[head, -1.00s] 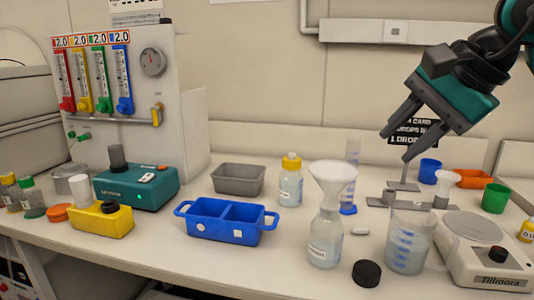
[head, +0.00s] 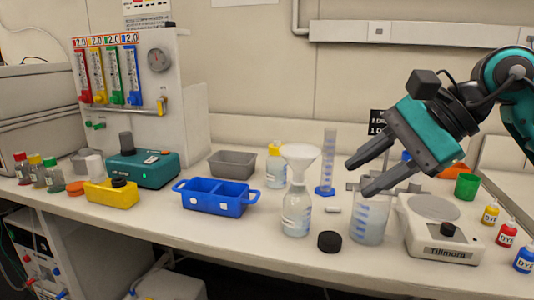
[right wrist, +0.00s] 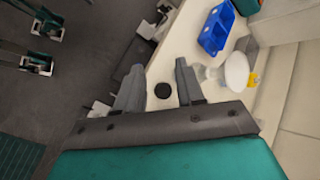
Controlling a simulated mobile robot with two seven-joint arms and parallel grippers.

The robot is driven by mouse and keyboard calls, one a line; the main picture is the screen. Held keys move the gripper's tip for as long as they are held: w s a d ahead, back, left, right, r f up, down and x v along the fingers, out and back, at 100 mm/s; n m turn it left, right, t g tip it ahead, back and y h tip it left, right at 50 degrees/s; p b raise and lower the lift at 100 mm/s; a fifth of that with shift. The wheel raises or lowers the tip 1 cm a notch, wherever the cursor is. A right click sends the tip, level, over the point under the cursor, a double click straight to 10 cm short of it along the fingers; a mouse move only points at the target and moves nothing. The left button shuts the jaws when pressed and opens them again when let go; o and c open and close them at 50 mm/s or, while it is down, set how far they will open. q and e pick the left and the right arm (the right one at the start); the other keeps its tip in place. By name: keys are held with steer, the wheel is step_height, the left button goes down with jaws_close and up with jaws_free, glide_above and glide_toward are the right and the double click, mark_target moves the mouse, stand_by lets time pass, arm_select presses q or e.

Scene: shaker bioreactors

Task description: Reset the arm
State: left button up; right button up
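My right gripper (head: 358,178) comes in from the right in the head view, above the beaker (head: 371,218) and beside the graduated cylinder (head: 327,165). Its two fingers are apart with nothing between them. The right wrist view also shows the open right gripper (right wrist: 158,80), with a black cap (right wrist: 163,90) on the bench seen past the fingers. My left gripper is not in the head view.
A bottle with a white funnel (head: 299,170) stands on the bench left of the right gripper. A blue divided tray (head: 213,197), a balance (head: 437,242) and several dye bottles (head: 507,235) stand around. The black cap (head: 329,241) lies near the front edge.

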steer(key=s+a+f+m+g+y+p, duration=0.1)
steer(key=s+a+f+m+g+y, duration=0.2)
steer(key=a+m+y, duration=0.7)
steer(key=w+d+f+m+t+h, duration=0.1)
steer(key=d+f+m+t, duration=0.1)
steer(key=f+m+t, duration=0.5)
steer(key=w+d+f+m+t+h+p, duration=0.1)
steer(key=w+d+m+t+h, duration=0.3)
steer(key=m, duration=0.8)
steer(key=s+d+f+m+t+y, duration=0.1)
steer(key=f+m+t, duration=0.3)
steer(key=m+t, duration=0.4)
steer(key=s+d+f+m+g+h, duration=0.1)
steer(key=s+d+f+m+h, duration=0.15)
steer(key=f+m+h, duration=0.4)
steer(key=s+d+f+m+g+h, duration=0.2)
steer(key=s+f+m+h, duration=0.1)
steer(key=f+m, duration=0.65)
steer(key=s+d+f+m+g+h, duration=0.1)
steer(key=s+f+m+g, duration=0.1)
steer(key=s+f, duration=0.3)
steer(key=s+f+m+g+h+p, duration=0.1)
steer(key=s+f+m+g, duration=0.2)
steer(key=s+f, duration=0.2)
steer(key=shift+s+d+f+h, duration=0.25)
steer(key=shift+d+f+h, duration=0.1)
steer(key=shift+f, duration=0.55)
